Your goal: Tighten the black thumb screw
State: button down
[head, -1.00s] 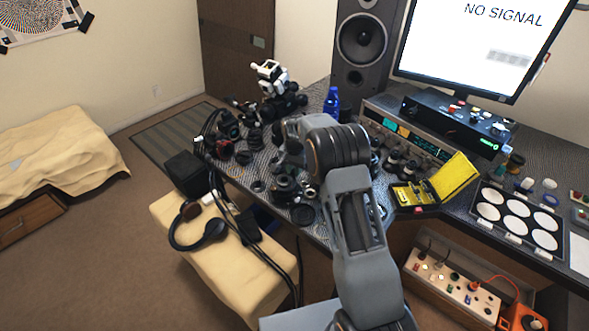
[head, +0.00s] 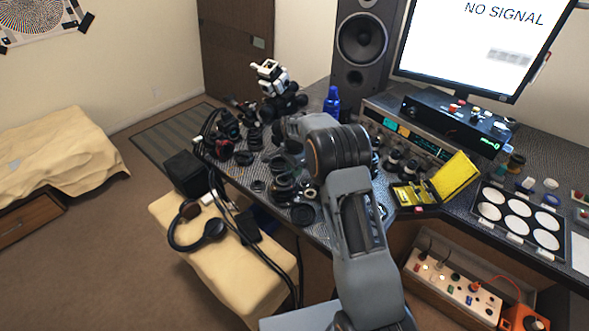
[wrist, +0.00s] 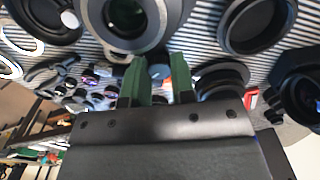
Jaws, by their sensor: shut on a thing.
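In the wrist view, the two green fingers of my gripper (wrist: 157,66) point up at the rim of a large lens barrel (wrist: 130,42) with a dark greenish glass. A small dark part sits between the fingertips against the barrel's lower edge. It appears to be the black thumb screw, mostly hidden by the fingers, and the gripper is shut on it. In the head view my arm covers the gripper and the screw. Dark lens parts (head: 282,190) show on the desk left of my arm.
Black rings (wrist: 257,22) and other lens parts lie close around the gripper on the striped mat. In the head view, a blue bottle (head: 332,103) stands behind my arm. An open yellow case (head: 455,176) and a tray of white discs (head: 517,218) are to the right.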

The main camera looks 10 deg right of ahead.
jog(key=shift+m, duration=0.6)
jog(key=c, duration=0.9)
grip_release()
jog(key=shift+c, duration=0.2)
notch_tip(320, 180, up, 14)
jog(key=shift+f, duration=0.1)
